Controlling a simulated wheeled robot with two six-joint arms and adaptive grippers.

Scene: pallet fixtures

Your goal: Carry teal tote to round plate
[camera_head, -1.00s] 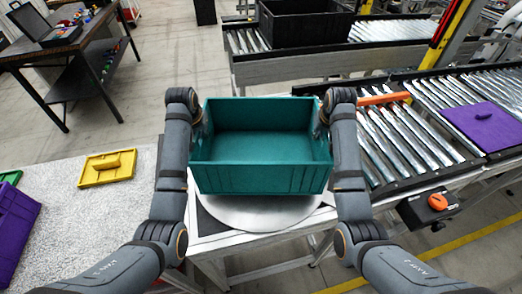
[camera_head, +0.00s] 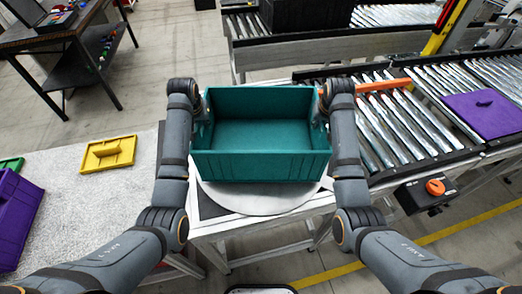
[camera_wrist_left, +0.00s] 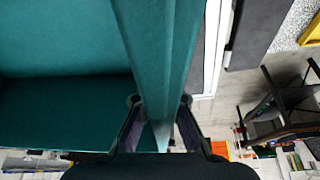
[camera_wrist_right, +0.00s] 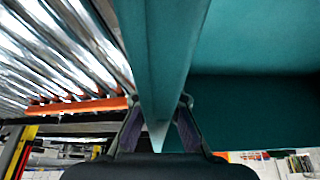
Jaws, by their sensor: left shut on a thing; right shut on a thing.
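The teal tote (camera_head: 262,167) is upright and empty, over the round plate (camera_head: 265,200), a pale disc on a metal-framed stand. The plate's front part shows below the tote; the rest is hidden. I cannot tell whether the tote touches it. My left gripper (camera_head: 206,116) is shut on the tote's left wall; in the left wrist view its fingers (camera_wrist_left: 160,102) straddle that wall. My right gripper (camera_head: 322,114) is shut on the right wall; in the right wrist view its fingers (camera_wrist_right: 160,102) straddle it.
A roller conveyor (camera_head: 385,125) with an orange bar (camera_head: 383,86) and a purple panel (camera_head: 483,114) runs close on the right. A control box (camera_head: 428,193) hangs at its front. A pale surface at left holds a yellow lid (camera_head: 108,154) and a purple bin (camera_head: 15,220).

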